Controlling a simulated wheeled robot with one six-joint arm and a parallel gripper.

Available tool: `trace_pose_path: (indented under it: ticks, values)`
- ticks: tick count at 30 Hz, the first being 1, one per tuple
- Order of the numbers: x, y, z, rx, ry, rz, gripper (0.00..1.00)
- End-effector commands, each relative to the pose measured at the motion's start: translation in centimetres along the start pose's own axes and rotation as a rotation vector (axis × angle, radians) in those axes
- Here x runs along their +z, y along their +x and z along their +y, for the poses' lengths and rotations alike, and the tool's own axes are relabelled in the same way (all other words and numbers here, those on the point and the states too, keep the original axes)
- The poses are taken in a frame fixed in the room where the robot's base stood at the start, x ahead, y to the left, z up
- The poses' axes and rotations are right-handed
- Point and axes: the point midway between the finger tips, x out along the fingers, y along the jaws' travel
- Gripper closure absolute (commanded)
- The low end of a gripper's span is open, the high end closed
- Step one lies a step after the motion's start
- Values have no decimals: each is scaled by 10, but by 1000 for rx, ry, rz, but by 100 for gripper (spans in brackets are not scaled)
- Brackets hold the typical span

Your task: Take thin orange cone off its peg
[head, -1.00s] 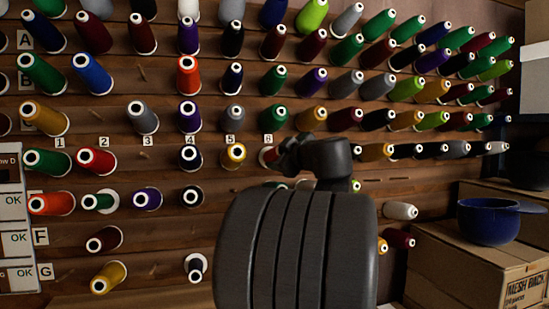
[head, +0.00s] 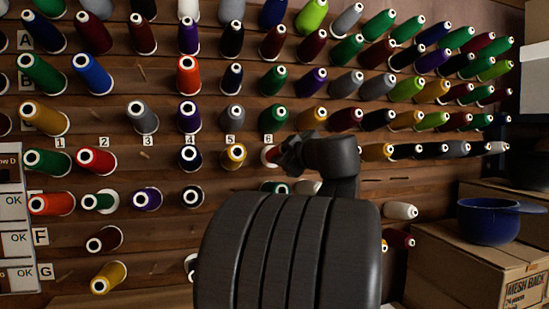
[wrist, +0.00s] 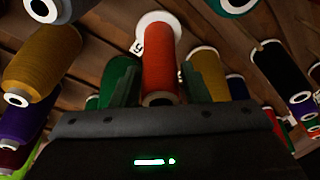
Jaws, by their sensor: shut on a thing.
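The thin orange cone (wrist: 161,62) points toward the camera in the middle of the wrist view, its white base disc (wrist: 158,28) at the far end near the wooden wall. My gripper (wrist: 160,84) is shut on it, one finger on each side. In the head view, my gripper (head: 287,156) is at the wall just below the number 6 label, and only a sliver of the orange cone (head: 267,154) shows to its left. The peg is hidden, and I cannot tell how far the cone sits along it.
Cones crowd the wall on all sides. A yellow cone (head: 233,156) is close on the left and a green cone (head: 274,79) is above. A gold cone (wrist: 43,56) and a black cone (wrist: 278,66) flank the gripper in the wrist view. A blue bowl (head: 484,222) stands on boxes at right.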

Motion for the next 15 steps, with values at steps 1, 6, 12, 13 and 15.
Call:
trace_pose_path:
  ticks: [1, 6, 12, 13, 15]
  values:
    - [-1, -4, 0, 1, 0, -1, 79]
    - [-4, -18, 0, 1, -1, -1, 79]
    - [-7, -34, -1, 1, 0, -1, 79]
    - [-8, -36, -1, 1, 0, -1, 79]
    - [-9, -41, -1, 1, 0, -1, 79]
